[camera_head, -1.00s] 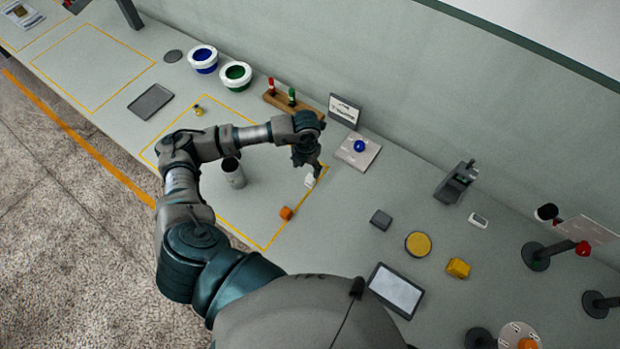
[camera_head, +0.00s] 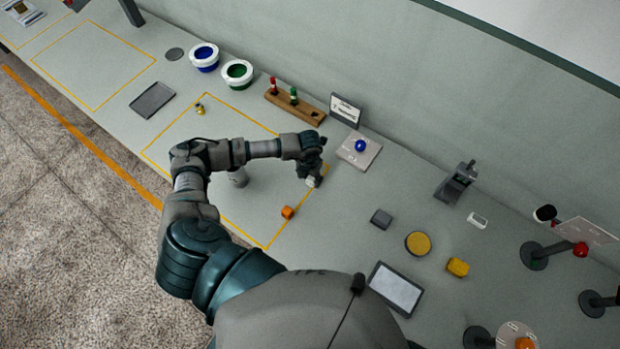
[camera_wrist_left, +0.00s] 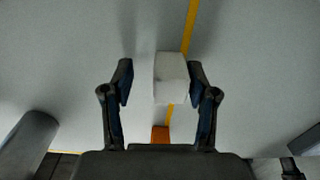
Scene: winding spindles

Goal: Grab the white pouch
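The white pouch (camera_wrist_left: 171,78) is a small pale block in the left wrist view, lying across the yellow line. It sits between the tips of my left gripper (camera_wrist_left: 160,85), nearer the right finger, with a gap at the left finger. The gripper is open. In the head view the pouch (camera_head: 311,182) shows just below my left gripper (camera_head: 313,176), partly hidden by it. I cannot tell whether the right finger touches it. My right gripper is not in view.
An orange cube (camera_head: 288,212) lies near the gripper. A grey cylinder (camera_head: 238,177) stands under my left arm. A wooden rack (camera_head: 295,107) and a blue-button plate (camera_head: 359,148) are behind. A dark block (camera_head: 381,219) lies to the right.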

